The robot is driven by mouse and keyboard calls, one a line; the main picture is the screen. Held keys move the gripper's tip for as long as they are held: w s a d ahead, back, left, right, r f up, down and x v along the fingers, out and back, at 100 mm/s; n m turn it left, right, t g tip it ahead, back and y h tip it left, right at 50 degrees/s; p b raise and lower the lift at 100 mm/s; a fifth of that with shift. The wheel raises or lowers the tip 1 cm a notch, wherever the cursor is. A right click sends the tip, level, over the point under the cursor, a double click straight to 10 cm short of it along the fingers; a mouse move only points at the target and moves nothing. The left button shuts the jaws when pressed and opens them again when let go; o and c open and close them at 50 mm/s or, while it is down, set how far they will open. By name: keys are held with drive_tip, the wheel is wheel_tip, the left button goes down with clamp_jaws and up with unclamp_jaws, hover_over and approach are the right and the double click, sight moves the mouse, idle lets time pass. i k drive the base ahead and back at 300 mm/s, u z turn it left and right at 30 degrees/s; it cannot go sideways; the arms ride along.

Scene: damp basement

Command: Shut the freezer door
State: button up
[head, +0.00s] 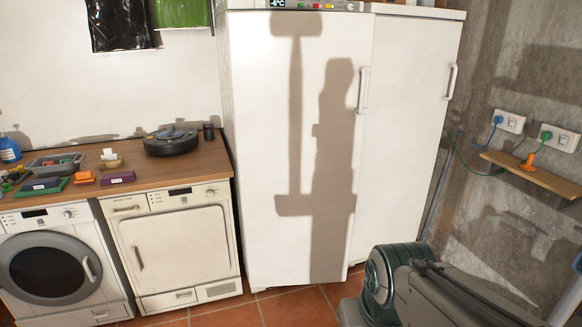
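The freezer is the tall white unit left of a second tall white unit, with a lit temperature display (278,4) on top. Its door (260,150) has a vertical handle (363,90) near the right edge. The door's right edge reaches slightly past the end of the control strip, overlapping the neighbouring unit; it looks at most slightly ajar, and I cannot tell whether it is fully closed. No inside shows. A shadow of my body falls across the door. My arm shows at the lower right, in front of the units; my gripper is out of view.
The second tall unit (415,130) has its own handle (451,81). Left stand a dryer (180,245) and washing machine (50,270) under a wooden counter (120,167) with a round dark device (171,141). A small wall shelf (530,173) juts out right. Some tiled floor (297,308) is clear.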

sight(300, 80)
drive_tip(key=z, duration=0.3)
drive_tip(key=i, duration=0.7)
drive_tip(key=z, duration=0.55)
drive_tip(key=i, duration=1.35)
drive_tip(key=u, duration=0.55)
drive_tip(key=i, duration=0.45)
drive_tip(key=u, duration=0.2)
